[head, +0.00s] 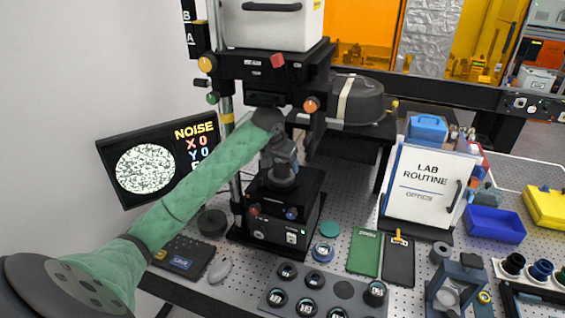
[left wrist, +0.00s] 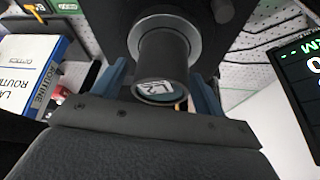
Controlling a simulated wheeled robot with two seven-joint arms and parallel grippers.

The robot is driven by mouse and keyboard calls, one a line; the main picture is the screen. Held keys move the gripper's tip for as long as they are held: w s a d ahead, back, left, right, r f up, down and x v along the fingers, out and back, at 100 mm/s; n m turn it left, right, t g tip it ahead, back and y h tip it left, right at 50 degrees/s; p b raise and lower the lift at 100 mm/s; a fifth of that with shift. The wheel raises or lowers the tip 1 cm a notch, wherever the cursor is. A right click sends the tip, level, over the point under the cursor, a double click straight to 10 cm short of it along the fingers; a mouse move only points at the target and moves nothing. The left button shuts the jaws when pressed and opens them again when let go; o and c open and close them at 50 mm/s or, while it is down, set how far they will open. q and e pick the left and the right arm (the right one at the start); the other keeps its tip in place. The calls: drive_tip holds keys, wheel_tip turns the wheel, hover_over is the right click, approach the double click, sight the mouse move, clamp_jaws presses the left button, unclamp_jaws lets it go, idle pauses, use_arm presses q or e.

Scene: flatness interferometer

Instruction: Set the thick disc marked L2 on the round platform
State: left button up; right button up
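The thick disc marked L2 (left wrist: 160,88) is a dark cylinder with a white label on its near end, seen in the left wrist view. Beyond the disc's far end is a light grey ring (left wrist: 187,38), apparently the round platform on the instrument. In the head view my left gripper (head: 282,165) is above the black instrument base (head: 284,222), pointing down. The disc's contact with the platform is hard to make out. My right gripper is not in view.
The instrument column (head: 232,120) and overhead housing (head: 275,62) stand close around the arm. A tray of several lenses (head: 343,290), a green booklet (head: 365,254) and a white binder (head: 425,183) occupy the bench. A monitor (head: 160,165) stands at left.

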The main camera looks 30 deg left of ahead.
sight(277, 169)
use_arm(q)
drive_tip(key=shift+r, duration=0.55)
drive_tip(key=shift+s+r+b, duration=0.15)
drive_tip(key=shift+r+b, duration=0.25)
drive_tip(key=shift+b, duration=0.5)
drive_tip(key=s+b, duration=0.2)
drive_tip(key=s, duration=0.2)
drive_tip(key=shift+f, duration=0.1)
drive_tip(key=s+b, duration=0.4)
drive_tip(key=s, duration=0.4)
drive_tip(key=shift+d+r, duration=0.25)
drive_tip(key=shift+r, duration=0.1)
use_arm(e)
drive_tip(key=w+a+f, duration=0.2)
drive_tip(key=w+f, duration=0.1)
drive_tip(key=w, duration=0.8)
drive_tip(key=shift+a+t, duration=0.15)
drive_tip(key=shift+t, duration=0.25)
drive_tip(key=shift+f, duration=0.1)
